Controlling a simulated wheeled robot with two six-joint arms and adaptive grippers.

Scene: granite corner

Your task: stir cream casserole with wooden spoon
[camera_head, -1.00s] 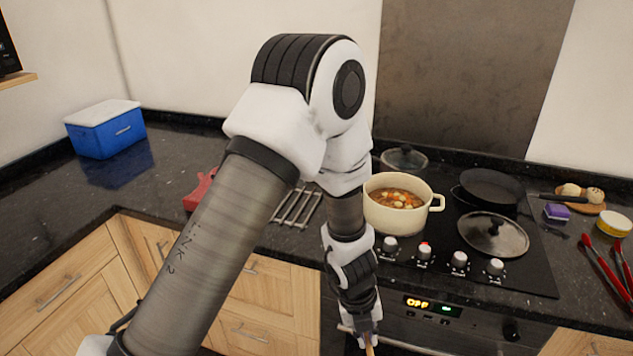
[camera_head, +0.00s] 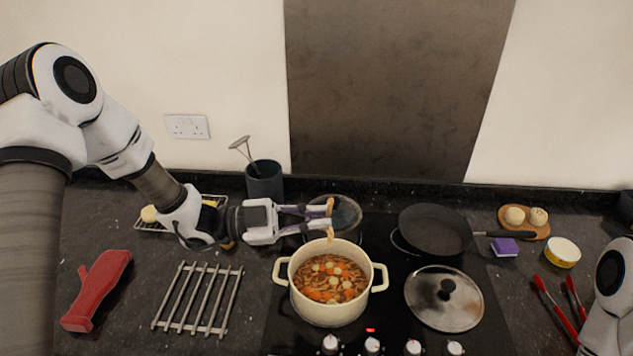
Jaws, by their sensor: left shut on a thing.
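The cream casserole (camera_head: 326,312) stands on the hob with its lid off, full of brown stew with orange and pale chunks. My left gripper (camera_head: 322,217) comes in from the left, level, above the casserole's back rim. It is shut on the wooden spoon (camera_head: 330,234), whose tan wood shows just above and below the fingers. The spoon's lower part shows near the back rim; I cannot tell whether it reaches inside. My right gripper is out of view; only a white part of my right arm (camera_head: 610,285) shows at the right edge.
A glass lid (camera_head: 345,215) lies behind the casserole. A black frying pan (camera_head: 433,230) and another lid (camera_head: 443,305) are to its right. A metal rack (camera_head: 198,300) and red mitt (camera_head: 96,290) lie left. A dark utensil pot (camera_head: 264,181) stands behind my left forearm. Red tongs (camera_head: 555,308) lie right.

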